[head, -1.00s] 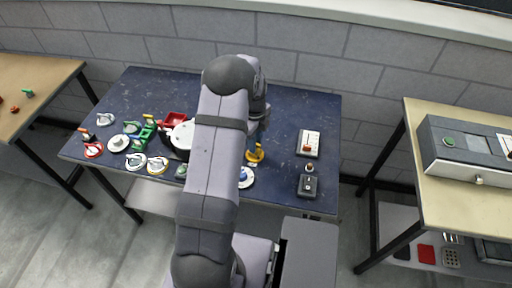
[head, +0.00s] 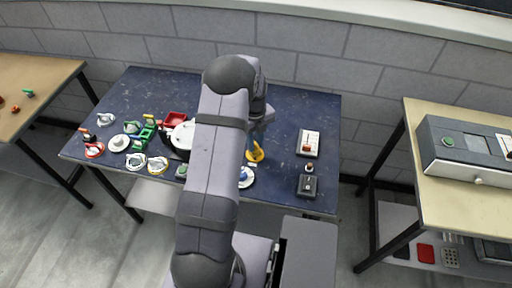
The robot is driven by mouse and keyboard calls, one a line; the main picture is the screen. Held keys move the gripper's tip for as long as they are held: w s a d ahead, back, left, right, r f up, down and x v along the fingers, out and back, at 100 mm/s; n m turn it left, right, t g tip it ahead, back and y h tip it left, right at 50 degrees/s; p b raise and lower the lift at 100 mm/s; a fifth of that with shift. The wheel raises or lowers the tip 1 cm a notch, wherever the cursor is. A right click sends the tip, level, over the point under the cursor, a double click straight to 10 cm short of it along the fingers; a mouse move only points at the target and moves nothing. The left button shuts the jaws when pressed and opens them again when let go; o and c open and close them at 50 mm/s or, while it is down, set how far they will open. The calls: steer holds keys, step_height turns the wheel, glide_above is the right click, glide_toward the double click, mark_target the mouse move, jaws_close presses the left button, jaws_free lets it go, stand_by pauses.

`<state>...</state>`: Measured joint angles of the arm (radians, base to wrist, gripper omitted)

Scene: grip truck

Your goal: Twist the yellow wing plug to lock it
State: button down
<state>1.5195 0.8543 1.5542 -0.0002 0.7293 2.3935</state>
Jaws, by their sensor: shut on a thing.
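The yellow wing plug (head: 256,153) is on the blue table, just right of my forearm. My gripper (head: 256,140) points down from above and is shut on the yellow wing plug. My arm hides much of the gripper, and the fingertips are small. The plug's socket is too small to make out clearly.
A white and blue round part (head: 246,177) lies just in front of the plug. A switch box (head: 308,143) and a dark box with a knob (head: 307,185) stand to the right. Several round fittings, a red tray (head: 174,119) and a white pot (head: 182,136) crowd the left.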

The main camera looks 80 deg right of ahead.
mark_target(255, 143)
steer(key=shift+a+f+m, duration=0.3)
steer(key=shift+a+m, duration=0.05)
steer(key=shift+m, duration=0.95)
steer(key=c, duration=1.8)
jaws_free()
steer(key=shift+o, duration=0.2)
steer(key=shift+d, duration=0.1)
steer(key=shift+d+r, duration=0.1)
steer(key=shift+r, duration=0.1)
steer(key=shift+d+r+p, duration=0.1)
steer(key=shift+r+p, duration=0.25)
steer(key=shift+p, duration=0.1)
steer(key=shift+r+p, duration=2.45)
steer(key=shift+r, duration=1)
